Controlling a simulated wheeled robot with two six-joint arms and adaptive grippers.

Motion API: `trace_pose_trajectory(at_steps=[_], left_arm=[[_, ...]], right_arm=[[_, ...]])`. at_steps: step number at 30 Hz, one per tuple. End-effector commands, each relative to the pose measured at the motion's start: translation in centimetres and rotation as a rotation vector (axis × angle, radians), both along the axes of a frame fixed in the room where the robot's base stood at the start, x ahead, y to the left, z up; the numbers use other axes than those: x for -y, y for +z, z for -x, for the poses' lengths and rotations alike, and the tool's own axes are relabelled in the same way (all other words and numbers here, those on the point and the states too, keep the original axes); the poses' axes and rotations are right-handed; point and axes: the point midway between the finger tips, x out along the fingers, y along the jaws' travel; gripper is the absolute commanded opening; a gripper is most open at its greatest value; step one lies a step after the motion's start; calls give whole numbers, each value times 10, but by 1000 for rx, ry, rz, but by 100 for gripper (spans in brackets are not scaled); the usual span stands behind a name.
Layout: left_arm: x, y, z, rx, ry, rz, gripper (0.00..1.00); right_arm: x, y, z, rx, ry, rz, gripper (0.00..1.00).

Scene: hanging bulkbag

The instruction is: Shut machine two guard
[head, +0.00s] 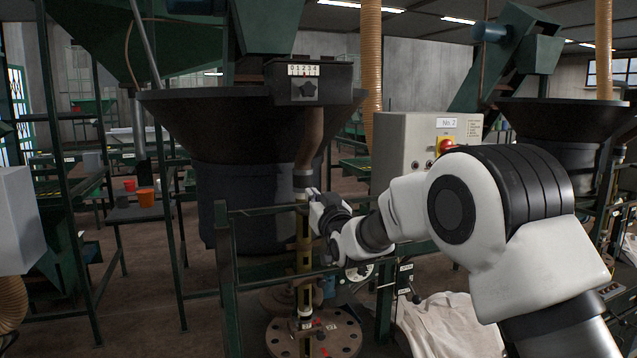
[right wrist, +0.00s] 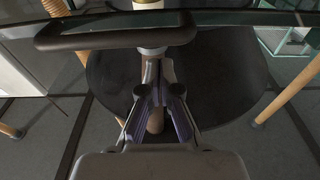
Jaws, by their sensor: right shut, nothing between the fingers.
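Machine two carries a grey control box (head: 425,145) marked "No. 2", with a red button on a yellow base. A green-edged frame (head: 228,285) stands in front of its lower part and looks like the guard; I cannot tell how far it is shut. In the right wrist view a clear, green-edged panel (right wrist: 235,17) crosses the top, with a dark bar handle (right wrist: 85,36) close to it. My right gripper (head: 318,203) is shut and empty beside the upright brass-coloured post. In the right wrist view its fingers (right wrist: 157,100) point toward the handle. My left gripper is out of view.
A black hopper (head: 230,110) hangs above, with a numbered dial box (head: 310,82). A round drilled flange (head: 330,335) sits below the frame. A pale sack (head: 450,325) lies at the lower right.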

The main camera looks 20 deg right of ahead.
Motion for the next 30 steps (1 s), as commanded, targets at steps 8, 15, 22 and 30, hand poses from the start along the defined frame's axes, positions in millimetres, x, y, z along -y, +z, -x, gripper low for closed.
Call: trace_pose_trajectory(at_steps=[8, 15, 22, 30], left_arm=[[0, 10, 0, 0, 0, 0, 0], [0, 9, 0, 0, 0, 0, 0], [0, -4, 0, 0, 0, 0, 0], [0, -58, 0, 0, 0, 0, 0]], right_arm=[[0, -21, 5, 3, 0, 0, 0], [0, -21, 5, 3, 0, 0, 0], [0, -36, 5, 2, 0, 0, 0], [0, -99, 5, -1, 0, 1, 0]])
